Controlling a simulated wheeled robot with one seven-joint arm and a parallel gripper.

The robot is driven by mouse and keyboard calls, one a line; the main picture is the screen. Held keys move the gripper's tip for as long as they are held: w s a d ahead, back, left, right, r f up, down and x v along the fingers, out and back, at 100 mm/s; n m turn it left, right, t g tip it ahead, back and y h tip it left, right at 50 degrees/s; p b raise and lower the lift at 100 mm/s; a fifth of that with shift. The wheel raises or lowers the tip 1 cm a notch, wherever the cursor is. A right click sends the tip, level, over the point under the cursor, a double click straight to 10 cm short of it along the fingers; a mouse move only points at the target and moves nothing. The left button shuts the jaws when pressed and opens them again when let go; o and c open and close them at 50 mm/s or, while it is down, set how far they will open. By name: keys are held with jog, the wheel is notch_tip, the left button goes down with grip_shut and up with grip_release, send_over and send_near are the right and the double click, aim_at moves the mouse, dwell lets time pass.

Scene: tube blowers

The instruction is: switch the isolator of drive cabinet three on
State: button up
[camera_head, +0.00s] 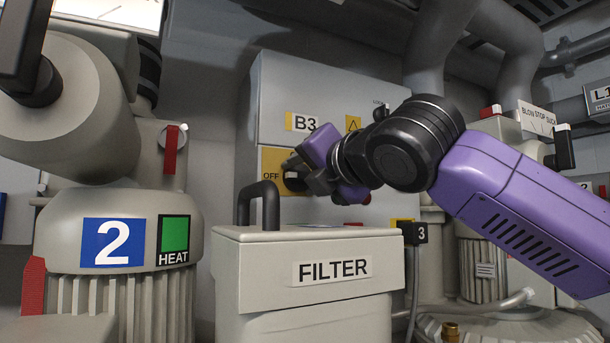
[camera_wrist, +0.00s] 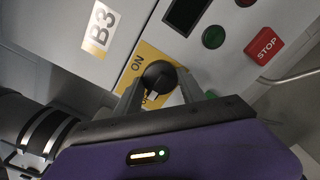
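The drive cabinet marked B3 (camera_head: 345,85) is a grey box on the wall; its B3 label (camera_wrist: 101,28) also shows in the wrist view. Its isolator is a round black rotary knob (camera_wrist: 158,75) on a yellow plate (camera_head: 272,160). OFF is readable on the plate in the head view, ON in the wrist view. My gripper (camera_head: 298,178) is at the knob. In the wrist view its two grey fingers (camera_wrist: 160,86) stand apart, one on each side of the knob. Contact is not clear. The knob's handle is partly hidden, so its exact setting is hard to read.
A red STOP button (camera_wrist: 264,46), a green button (camera_wrist: 213,37) and a dark display (camera_wrist: 186,12) are beside the plate. A grey FILTER box (camera_head: 300,300) with a black handle (camera_head: 259,204) stands below the cabinet. Blower 2 (camera_head: 112,243) is at the left.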

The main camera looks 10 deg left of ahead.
jog(key=c, duration=0.7)
jog(key=shift+m, duration=0.3)
jog(key=m+p, duration=0.2)
jog(key=m, duration=0.1)
jog(key=m+p, duration=0.1)
jog(key=m, duration=0.4)
jog(key=m+p, duration=0.1)
jog(key=m, duration=0.3)
jog(key=shift+m, duration=0.3)
jog(key=shift+f+m+p, duration=0.1)
jog(key=shift+m+p, duration=0.25)
jog(key=shift+m, duration=1.95)
